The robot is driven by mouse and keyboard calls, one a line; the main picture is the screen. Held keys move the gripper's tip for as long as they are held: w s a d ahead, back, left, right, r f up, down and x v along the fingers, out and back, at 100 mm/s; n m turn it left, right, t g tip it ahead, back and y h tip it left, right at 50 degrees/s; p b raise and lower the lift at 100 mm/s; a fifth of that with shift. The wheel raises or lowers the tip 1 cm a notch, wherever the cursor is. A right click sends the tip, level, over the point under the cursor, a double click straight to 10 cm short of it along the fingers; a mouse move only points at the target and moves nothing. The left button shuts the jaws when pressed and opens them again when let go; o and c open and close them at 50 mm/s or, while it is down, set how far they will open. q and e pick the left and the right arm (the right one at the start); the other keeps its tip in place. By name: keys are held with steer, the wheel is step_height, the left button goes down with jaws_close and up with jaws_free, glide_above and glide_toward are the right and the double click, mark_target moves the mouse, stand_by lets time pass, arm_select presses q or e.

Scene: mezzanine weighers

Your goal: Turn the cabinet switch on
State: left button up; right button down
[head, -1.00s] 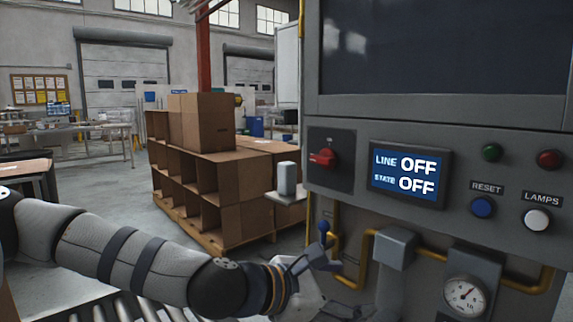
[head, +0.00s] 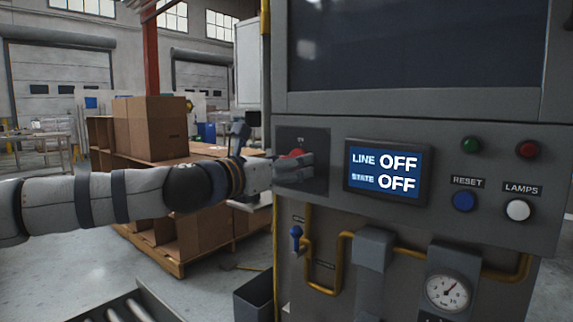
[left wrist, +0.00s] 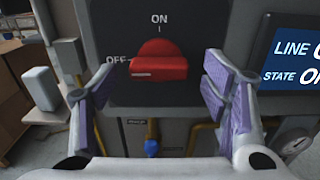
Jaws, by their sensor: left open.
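The cabinet switch is a red rotary handle on a dark plate. In the left wrist view the red switch (left wrist: 158,62) lies between my open fingers, its handle level and pointing left towards the OFF mark, with ON above it. In the head view the switch (head: 291,155) is partly hidden behind my left gripper (head: 292,170), which is at the plate. My left gripper (left wrist: 160,88) is open, a finger to each side of the handle, with no clear contact. The screen (head: 383,173) reads LINE OFF, STATE OFF. My right gripper is not in view.
Right of the screen are a green button (head: 471,145), a red button (head: 527,149), a blue RESET button (head: 463,201) and a white LAMPS button (head: 517,210). Below are a blue-handled valve (head: 296,238), yellow pipes and a gauge (head: 447,292). Cardboard boxes (head: 157,128) stand left.

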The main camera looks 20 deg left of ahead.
arm_select(q)
steer(key=shift+w, duration=0.2)
steer(key=c, duration=1.2)
steer(key=shift+o, duration=0.2)
steer(key=shift+m, duration=0.4)
steer(key=shift+m+p, duration=0.85)
steer(key=shift+m, duration=7.65)
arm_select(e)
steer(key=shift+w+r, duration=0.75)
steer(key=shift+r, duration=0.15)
